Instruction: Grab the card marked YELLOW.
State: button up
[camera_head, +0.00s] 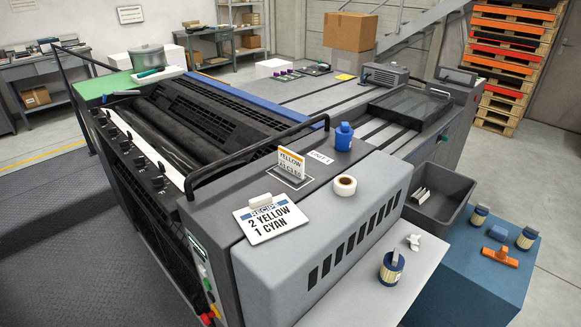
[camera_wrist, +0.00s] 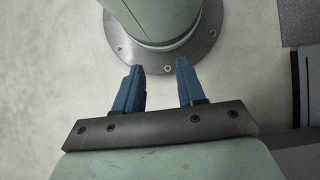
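The card marked YELLOW (camera_head: 291,161) stands upright on the grey top of the press, near its front edge. My gripper (camera_wrist: 160,72) shows only in the wrist view. Its two blue fingers are apart with nothing between them, above a pale floor and beside a round bolted base plate of mine. The card is not in the wrist view.
A black guard rail (camera_head: 254,147) runs close on the left.

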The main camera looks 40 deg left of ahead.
jog(key=w+a+r+n+t+y, duration=0.15)
jog(key=w+a+r, duration=0.3)
jog(key=w, duration=0.85)
jog(key=w+a+r+n+t+y, duration=0.1)
jog(key=w+a+r+t+y, duration=0.25)
jog(key=w, duration=1.05)
jog(key=w+a+r+n+t+y, duration=0.15)
jog(key=w+a+r, duration=0.35)
jog(key=w, duration=0.8)
jog(key=w+a+r+n+t+y, duration=0.15)
jog(key=w+a+r, duration=0.35)
jog(key=w+r, duration=0.6)
jog(key=w+a+r+n+t+y, duration=0.15)
jog(key=w+a+r, duration=0.45)
jog(key=r, duration=0.8)
jog(key=w+a+r+n+t+y, duration=0.1)
jog(key=w+a+r+t+y, duration=0.3)
jog(key=w+r, duration=0.7)
jog(key=s+a+r+n+g, duration=0.2)
jog(key=a+r, duration=0.3)
jog(key=r, duration=0.5)
notch_tip(320, 180, up, 16)
jog(key=n+g+h, duration=0.5)
jog(key=n+h, duration=0.3)
jog(key=h, duration=0.1)
send_over(291, 152)
jog(key=d, duration=0.4)
jog(key=shift+x, duration=6.6)
